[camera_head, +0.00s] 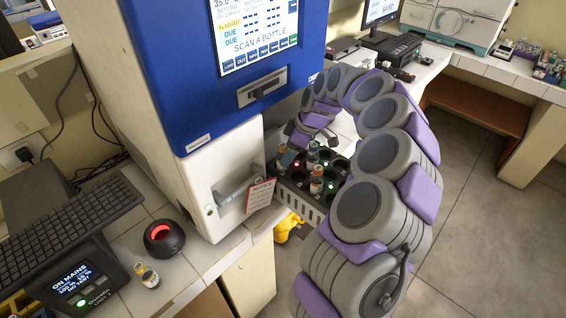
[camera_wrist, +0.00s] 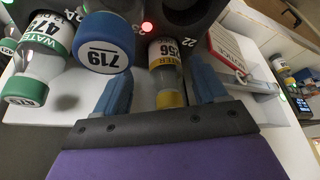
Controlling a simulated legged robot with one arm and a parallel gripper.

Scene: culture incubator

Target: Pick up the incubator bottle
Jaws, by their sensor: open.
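Several labelled bottles stand in a dark rack (camera_head: 298,181) drawn out at the incubator's side. In the head view one bottle (camera_head: 316,181) stands at the front and another bottle (camera_head: 313,153) behind it. In the wrist view a yellow-ended bottle (camera_wrist: 167,75) lies between the two blue-grey fingers of my gripper (camera_wrist: 160,78), near slot number 22. The fingers are apart, with gaps beside the bottle. A blue-capped bottle marked 719 (camera_wrist: 104,45) and a green-capped bottle (camera_wrist: 38,70) are to its left. Which one is the incubator bottle I cannot tell.
The blue and white incubator (camera_head: 215,100) has a screen reading "SCAN A BOTTLE". A notice tag (camera_head: 260,196) hangs close to the rack.

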